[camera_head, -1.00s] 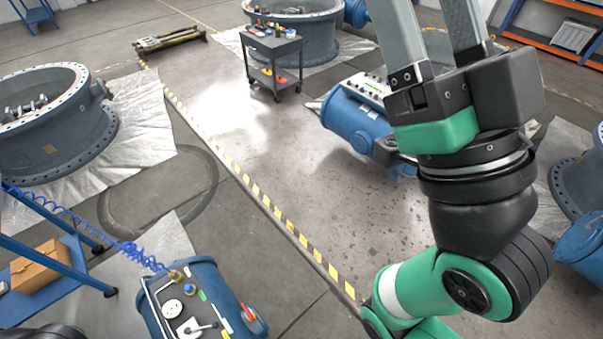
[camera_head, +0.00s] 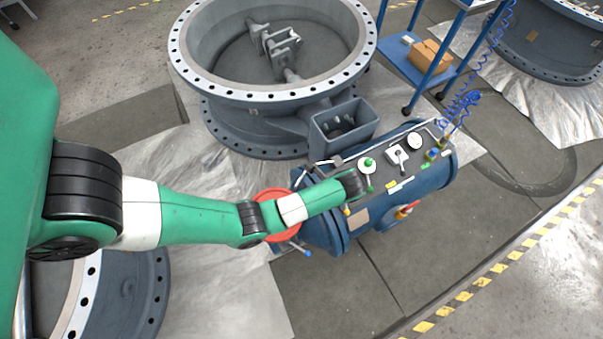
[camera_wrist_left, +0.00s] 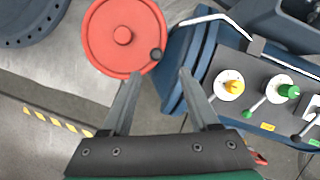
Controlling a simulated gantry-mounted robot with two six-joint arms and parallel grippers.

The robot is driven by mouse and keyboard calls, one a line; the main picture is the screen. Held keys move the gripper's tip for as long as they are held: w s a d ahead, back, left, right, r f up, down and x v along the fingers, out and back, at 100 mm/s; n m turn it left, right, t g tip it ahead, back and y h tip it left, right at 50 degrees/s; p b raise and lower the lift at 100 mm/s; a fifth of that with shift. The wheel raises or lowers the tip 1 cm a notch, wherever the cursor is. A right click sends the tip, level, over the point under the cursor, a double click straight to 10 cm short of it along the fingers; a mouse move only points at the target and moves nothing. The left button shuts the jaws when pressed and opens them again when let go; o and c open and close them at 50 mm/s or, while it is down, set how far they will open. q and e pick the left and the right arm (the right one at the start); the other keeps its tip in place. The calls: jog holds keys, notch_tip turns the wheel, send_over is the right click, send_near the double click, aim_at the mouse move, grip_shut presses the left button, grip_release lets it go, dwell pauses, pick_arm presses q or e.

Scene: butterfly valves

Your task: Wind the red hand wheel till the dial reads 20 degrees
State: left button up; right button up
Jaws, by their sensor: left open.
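The red hand wheel (camera_head: 287,234) sits at the left end of the blue valve actuator (camera_head: 425,180), partly covered by my left arm in the head view. Contact cannot be told. White round dials (camera_head: 367,166) sit on the actuator's dark panel; one with a yellow knob (camera_wrist_left: 229,85) shows in the wrist view. Their readings are too small to read.
A large grey flanged valve body (camera_head: 270,90) stands behind the actuator. A blue cart (camera_head: 425,70) with a cardboard box (camera_head: 430,57) and a coiled blue hose (camera_head: 462,105) are at the upper right. Open floor lies at the lower right, with yellow-black tape (camera_head: 480,285).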

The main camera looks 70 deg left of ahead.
pick_arm(q)
jog(key=b+x, duration=0.1)
jog(key=x, duration=0.2)
jog(key=b+x, duration=0.2)
jog(key=x, duration=0.2)
jog(key=b+x, duration=0.1)
jog(key=x, duration=0.2)
jog(key=shift+s+d+f+b, duration=0.15)
jog(key=shift+s+d+b, duration=0.1)
jog(key=shift+s+b, duration=0.1)
jog(key=shift+s+a+f, duration=0.15)
jog(key=shift+a+f, duration=0.15)
jog(key=shift+f, duration=0.3)
grip_shut()
jog(key=shift+r, duration=0.1)
